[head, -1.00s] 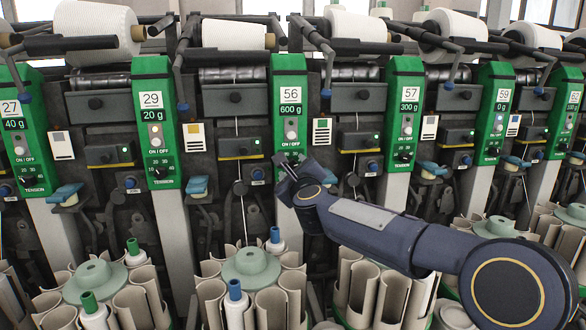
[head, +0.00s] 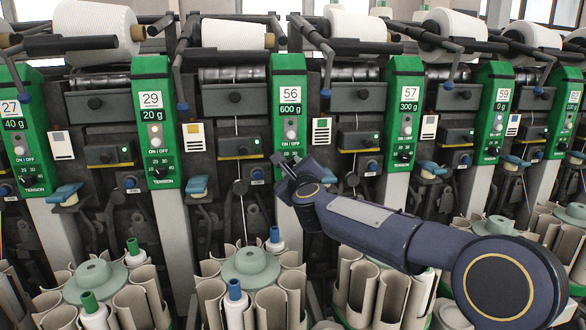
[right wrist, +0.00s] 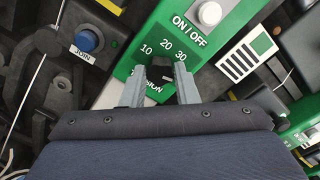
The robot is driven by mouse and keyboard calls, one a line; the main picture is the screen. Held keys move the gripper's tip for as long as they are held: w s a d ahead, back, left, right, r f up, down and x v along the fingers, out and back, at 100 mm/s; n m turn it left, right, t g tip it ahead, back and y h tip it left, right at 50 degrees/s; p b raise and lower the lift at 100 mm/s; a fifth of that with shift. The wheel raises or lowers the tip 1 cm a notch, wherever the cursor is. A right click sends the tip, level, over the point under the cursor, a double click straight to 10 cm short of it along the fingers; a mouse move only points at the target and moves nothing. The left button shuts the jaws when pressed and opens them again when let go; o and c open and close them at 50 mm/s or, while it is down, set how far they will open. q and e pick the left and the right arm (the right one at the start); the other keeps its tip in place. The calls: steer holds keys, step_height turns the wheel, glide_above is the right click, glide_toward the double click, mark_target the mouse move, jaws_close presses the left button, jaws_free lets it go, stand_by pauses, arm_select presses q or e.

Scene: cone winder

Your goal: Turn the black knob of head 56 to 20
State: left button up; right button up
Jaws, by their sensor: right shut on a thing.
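The green panel of head 56 (head: 289,78) stands in the middle of the head view, with its display reading 600 g. My right gripper (head: 287,163) is at the lower part of this panel and covers its dial there. In the right wrist view the black knob (right wrist: 161,72) sits between the two grey fingertips of my right gripper (right wrist: 161,84), which are shut on it. The dial marks 10, 20 and 30 (right wrist: 166,45) show above the knob. I cannot clearly tell which mark the knob points to. My left gripper is not in view.
The ON/OFF button (right wrist: 209,13) is just above the dial, and a blue JOIN button (right wrist: 89,39) is to the left. Green panels of heads 29 (head: 152,85) and 57 (head: 405,90) stand on either side. Tube holders (head: 292,283) stand below.

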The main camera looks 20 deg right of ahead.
steer(key=shift+n, duration=0.3)
steer(key=n+p, duration=0.2)
steer(key=n, duration=0.2)
steer(key=shift+n, duration=0.3)
steer(key=n+p, duration=0.2)
steer(key=n, duration=0.3)
steer(key=shift+a+n, duration=0.1)
steer(key=shift+n, duration=0.2)
steer(key=n+p, duration=0.2)
steer(key=n, duration=0.3)
steer(key=shift+p, duration=0.35)
steer(key=shift+f+n+p, duration=0.2)
steer(key=shift+n+p, duration=0.45)
steer(key=shift+n, duration=1.25)
steer(key=o, duration=1)
steer(key=shift+s, duration=0.1)
